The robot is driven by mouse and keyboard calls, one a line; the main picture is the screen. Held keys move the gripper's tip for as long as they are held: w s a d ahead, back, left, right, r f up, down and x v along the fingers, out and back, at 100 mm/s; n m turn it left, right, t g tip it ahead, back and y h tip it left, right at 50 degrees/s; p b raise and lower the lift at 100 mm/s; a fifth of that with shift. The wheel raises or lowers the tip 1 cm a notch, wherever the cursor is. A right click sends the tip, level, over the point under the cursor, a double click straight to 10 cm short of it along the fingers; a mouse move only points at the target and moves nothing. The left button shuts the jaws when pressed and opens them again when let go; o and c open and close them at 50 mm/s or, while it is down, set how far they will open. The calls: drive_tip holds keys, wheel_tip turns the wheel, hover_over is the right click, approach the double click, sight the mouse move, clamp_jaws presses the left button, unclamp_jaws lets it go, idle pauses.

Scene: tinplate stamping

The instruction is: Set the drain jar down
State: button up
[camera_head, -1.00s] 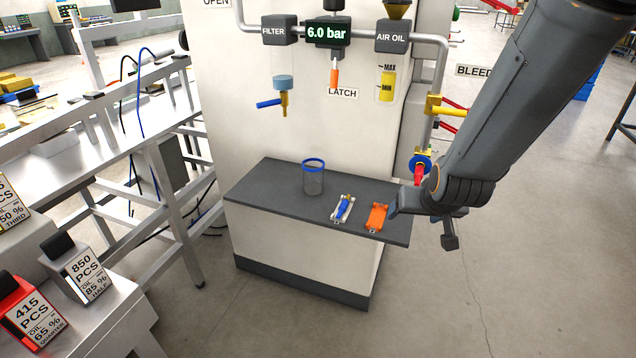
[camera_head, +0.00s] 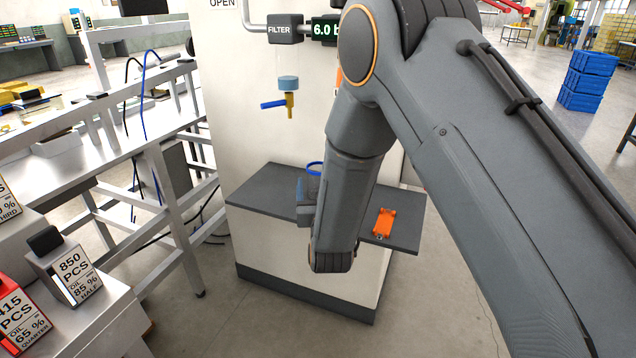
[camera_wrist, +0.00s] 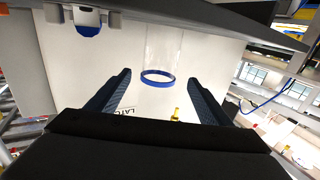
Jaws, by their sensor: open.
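The drain jar (camera_head: 315,168) is a clear cup with a blue rim, standing on the dark shelf (camera_head: 262,197). In the head view my arm hides most of it. In the wrist view its blue rim (camera_wrist: 157,84) shows between my two fingers, with the clear wall above it in the picture. My gripper (camera_wrist: 159,75) is open, with one finger to each side of the jar. I see gaps between the rim and both fingers.
An orange part (camera_head: 384,222) lies on the shelf's right end. The shelf's left end is clear.

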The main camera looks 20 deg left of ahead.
sight(319, 177)
drive_tip(key=p+x, duration=0.1)
drive_tip(key=x, duration=0.4)
drive_tip(key=shift+w+r, duration=0.1)
drive_tip(key=c, duration=1.2)
drive_tip(key=shift+c, duration=0.2)
drive_tip(key=shift+r, duration=0.15)
